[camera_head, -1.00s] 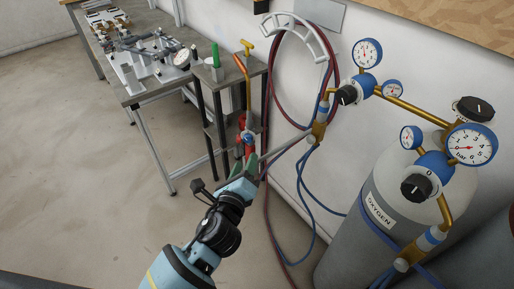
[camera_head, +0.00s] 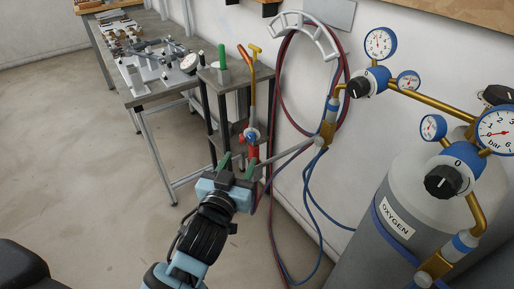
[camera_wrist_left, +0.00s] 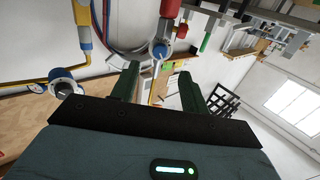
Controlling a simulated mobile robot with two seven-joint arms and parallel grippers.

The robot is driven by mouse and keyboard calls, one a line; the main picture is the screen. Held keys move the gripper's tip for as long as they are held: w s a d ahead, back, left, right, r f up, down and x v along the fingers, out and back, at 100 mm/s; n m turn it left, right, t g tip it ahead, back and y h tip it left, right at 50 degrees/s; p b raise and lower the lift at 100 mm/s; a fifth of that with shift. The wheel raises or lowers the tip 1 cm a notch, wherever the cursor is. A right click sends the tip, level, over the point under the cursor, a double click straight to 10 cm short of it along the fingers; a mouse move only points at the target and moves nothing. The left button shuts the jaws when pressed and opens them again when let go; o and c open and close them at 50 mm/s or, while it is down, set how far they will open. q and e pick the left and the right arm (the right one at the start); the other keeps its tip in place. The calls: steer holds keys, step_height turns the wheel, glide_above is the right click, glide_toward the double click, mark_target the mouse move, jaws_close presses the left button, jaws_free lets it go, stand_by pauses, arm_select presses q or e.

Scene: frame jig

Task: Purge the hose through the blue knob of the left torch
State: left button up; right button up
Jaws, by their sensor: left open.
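A brass torch (camera_head: 253,90) stands upright at the near edge of a small grey stand. A blue knob (camera_head: 250,135) sits low on it, with a red part (camera_head: 252,153) just beneath. My left gripper (camera_head: 238,164) is open and empty, below and slightly left of the blue knob, apart from it in the picture. In the left wrist view the blue knob (camera_wrist_left: 159,50) shows beyond the gap between the two green fingers (camera_wrist_left: 160,87), with the red part (camera_wrist_left: 181,31) beside it. The exact gap cannot be told. My right gripper is not in view.
Red and blue hoses (camera_head: 312,205) hang to the right. The oxygen cylinder (camera_head: 405,180) with regulators stands at the right. A workbench (camera_head: 150,92) is at the left. The floor at left is clear.

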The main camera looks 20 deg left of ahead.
mark_target(250, 139)
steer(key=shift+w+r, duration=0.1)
arm_select(q)
steer(key=shift+w+a, duration=0.1)
steer(key=shift+w, duration=3.85)
steer(key=shift+c, duration=0.3)
